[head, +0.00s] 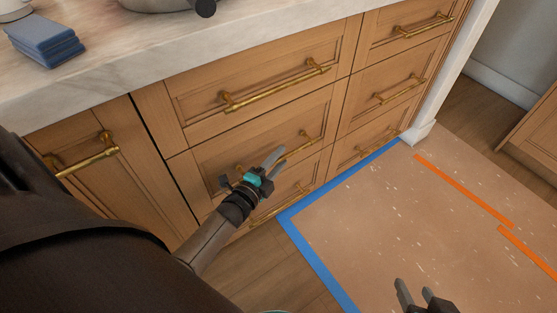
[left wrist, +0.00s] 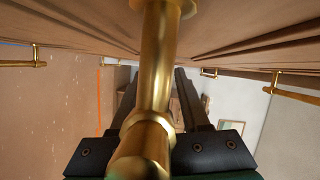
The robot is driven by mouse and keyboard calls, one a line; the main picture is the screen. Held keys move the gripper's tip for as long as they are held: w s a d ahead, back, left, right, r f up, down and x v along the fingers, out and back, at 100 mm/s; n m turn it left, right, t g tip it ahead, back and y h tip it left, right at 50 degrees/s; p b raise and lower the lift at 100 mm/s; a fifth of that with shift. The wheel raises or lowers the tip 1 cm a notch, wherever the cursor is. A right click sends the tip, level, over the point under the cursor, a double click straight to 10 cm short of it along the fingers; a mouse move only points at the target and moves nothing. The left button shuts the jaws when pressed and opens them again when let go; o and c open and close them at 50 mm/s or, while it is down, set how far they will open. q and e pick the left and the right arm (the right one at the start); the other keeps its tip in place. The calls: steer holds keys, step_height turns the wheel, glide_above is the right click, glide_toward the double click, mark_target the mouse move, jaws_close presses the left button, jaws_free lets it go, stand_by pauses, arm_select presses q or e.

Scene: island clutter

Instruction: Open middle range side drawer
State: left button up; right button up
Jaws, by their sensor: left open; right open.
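A wooden middle drawer (head: 220,153) in the nearer stack has a brass bar handle (head: 304,138), partly hidden behind my left gripper. My left gripper (head: 276,158) is at this handle with its fingers open. In the left wrist view a large brass bar (left wrist: 157,60) runs between the two dark fingers, with one finger on each side. The drawer front looks flush with its neighbours. Another middle drawer, with its own handle (head: 400,90), is in the stack further right. My right gripper (head: 415,291) is open and empty over the floor at the bottom edge.
A top drawer handle (head: 276,86) sits above and a bottom drawer handle (head: 280,205) below. A cabinet door handle (head: 85,160) is at left. Blue cloths (head: 45,42) lie on the marble counter (head: 110,60). The floor beside the cabinets, marked with blue tape (head: 322,268), is clear.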

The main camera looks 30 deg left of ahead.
arm_select(q)
jaws_close()
stand_by(0.3)
stand_by(1.1)
